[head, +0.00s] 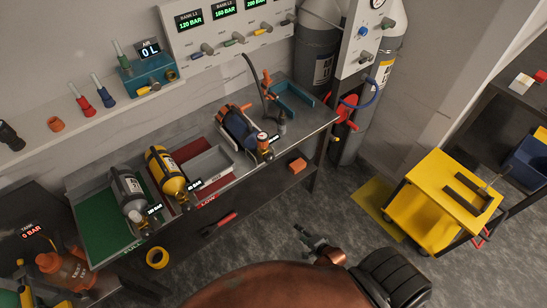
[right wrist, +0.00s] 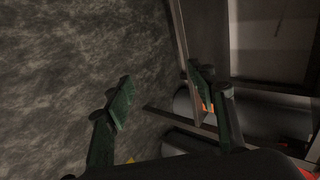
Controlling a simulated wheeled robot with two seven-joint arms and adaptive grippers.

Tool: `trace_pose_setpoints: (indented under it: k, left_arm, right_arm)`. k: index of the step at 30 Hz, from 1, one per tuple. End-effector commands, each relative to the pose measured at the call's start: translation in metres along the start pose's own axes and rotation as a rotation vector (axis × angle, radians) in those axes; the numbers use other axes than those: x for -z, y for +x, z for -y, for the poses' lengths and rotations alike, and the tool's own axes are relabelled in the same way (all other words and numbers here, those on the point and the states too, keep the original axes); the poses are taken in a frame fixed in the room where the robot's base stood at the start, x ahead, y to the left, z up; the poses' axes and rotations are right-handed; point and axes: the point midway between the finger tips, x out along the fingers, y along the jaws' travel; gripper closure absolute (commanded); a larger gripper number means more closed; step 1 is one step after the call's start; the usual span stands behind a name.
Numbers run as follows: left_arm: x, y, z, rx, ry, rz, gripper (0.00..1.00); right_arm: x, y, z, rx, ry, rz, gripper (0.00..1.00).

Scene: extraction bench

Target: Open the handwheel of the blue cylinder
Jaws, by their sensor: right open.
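The blue cylinder (head: 238,128) lies tilted on the bench, right of the pale trays. At its near end is a valve with an orange-and-white top (head: 263,140); the handwheel's exact shape is too small to tell. My right gripper (head: 304,232) is low in front of the bench, over the floor, well apart from the cylinder. In the right wrist view its two green fingers (right wrist: 163,90) stand wide apart with nothing between them. My left gripper is not in view.
A grey cylinder (head: 129,190) and a yellow cylinder (head: 166,172) lie on the bench to the left. An orange block (head: 297,165) sits below the bench front. A yellow cart (head: 438,200) stands at the right. Tall grey tanks (head: 318,60) stand behind.

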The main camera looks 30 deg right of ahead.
Motion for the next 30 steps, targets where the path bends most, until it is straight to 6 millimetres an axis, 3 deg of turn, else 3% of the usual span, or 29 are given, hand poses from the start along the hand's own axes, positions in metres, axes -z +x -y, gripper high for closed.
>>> trace_pose_setpoints:
  k: [1,3,6,9,12,15,19,30]
  left_arm:
    - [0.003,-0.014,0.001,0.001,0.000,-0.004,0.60]
    - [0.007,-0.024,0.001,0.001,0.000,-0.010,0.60]
    - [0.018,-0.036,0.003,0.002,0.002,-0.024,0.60]
    - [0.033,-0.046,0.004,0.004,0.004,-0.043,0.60]
    - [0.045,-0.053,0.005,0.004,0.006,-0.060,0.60]
    - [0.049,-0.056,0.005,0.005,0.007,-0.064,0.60]
    - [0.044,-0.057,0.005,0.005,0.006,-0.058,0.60]
    - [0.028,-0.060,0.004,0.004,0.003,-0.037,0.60]
  right_arm:
    - [0.007,-0.007,0.062,0.100,0.162,0.009,0.49]
    - [0.012,-0.018,0.132,0.221,0.407,0.048,0.49]
    - [0.015,-0.040,0.222,0.364,0.729,0.148,0.49]
    - [0.015,-0.064,0.291,0.460,0.993,0.269,0.49]
    - [0.013,-0.085,0.338,0.512,1.182,0.378,0.49]
    - [0.011,-0.098,0.365,0.537,1.297,0.452,0.49]
    - [0.010,-0.100,0.381,0.545,1.355,0.490,0.49]
    - [0.009,-0.057,0.414,0.545,1.356,0.490,0.49]
